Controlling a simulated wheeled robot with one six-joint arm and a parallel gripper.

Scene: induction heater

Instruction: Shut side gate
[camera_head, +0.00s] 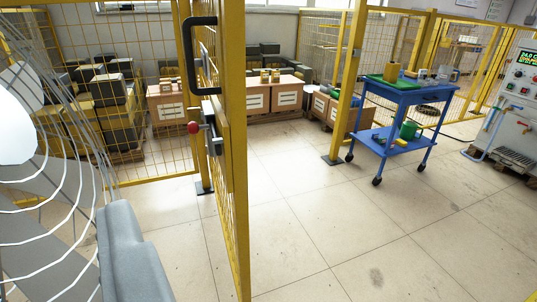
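The side gate is a yellow-framed mesh panel (235,160), seen almost edge-on left of the middle. It stands swung open at an angle. It carries a black D-shaped handle (190,55) near its top. Below the handle sits a latch with a red knob (193,127). A yellow post (347,85) stands apart from the gate to the right, with open floor between them. I cannot make out my gripper or its fingertips, and nothing visible touches the handle.
Curved white wires around a white disc (18,115) and a grey rounded body (130,255) fill the near left. Boxes (165,105) stand behind the fence. A blue trolley (405,95) and a control cabinet (515,100) stand right. The middle floor is clear.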

